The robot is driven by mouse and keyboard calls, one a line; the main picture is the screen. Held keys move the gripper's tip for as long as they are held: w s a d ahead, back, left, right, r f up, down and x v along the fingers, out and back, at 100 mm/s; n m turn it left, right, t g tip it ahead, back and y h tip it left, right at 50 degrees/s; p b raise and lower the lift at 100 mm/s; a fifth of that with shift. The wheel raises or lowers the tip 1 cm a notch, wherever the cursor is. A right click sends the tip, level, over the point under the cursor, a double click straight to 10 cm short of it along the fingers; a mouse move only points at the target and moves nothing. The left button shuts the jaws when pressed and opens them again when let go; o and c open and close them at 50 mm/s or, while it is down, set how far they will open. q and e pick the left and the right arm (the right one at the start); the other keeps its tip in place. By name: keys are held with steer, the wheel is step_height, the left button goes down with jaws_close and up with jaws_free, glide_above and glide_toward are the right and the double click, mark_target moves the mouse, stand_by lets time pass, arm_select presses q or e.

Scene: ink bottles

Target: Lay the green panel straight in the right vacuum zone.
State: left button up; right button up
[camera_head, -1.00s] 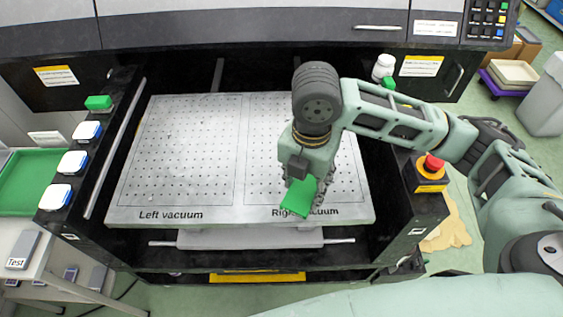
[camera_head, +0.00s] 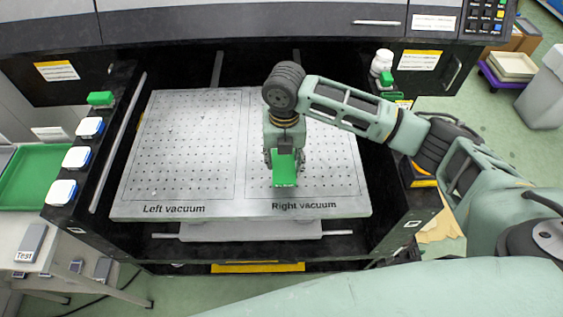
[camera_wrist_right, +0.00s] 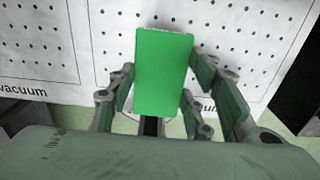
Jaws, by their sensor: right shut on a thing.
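The green panel (camera_head: 286,169) is a small flat rectangle over the lower left part of the right vacuum zone (camera_head: 330,160) in the head view. My right gripper (camera_head: 284,158) is shut on it. In the right wrist view the panel (camera_wrist_right: 163,72) sits between the fingers of the right gripper (camera_wrist_right: 165,100), nearly upright in the picture, over the dotted white plate. I cannot tell whether the panel touches the plate. My left gripper is not in view.
The left vacuum zone (camera_head: 185,150) is empty. A white bottle (camera_head: 381,62) and a green block (camera_head: 387,78) stand at the back right. A green tray (camera_head: 35,177) lies at the far left.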

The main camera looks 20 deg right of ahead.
mark_target(282, 159)
steer(key=shift+w+f, duration=0.35)
steer(key=shift+w, duration=0.4)
steer(key=shift+f, duration=0.25)
step_height(282, 159, down, 3)
steer(key=shift+f+p, duration=0.1)
steer(key=shift+p, duration=0.65)
steer(key=shift+f, duration=0.25)
steer(key=shift+f, duration=0.2)
steer(key=o, duration=1.1)
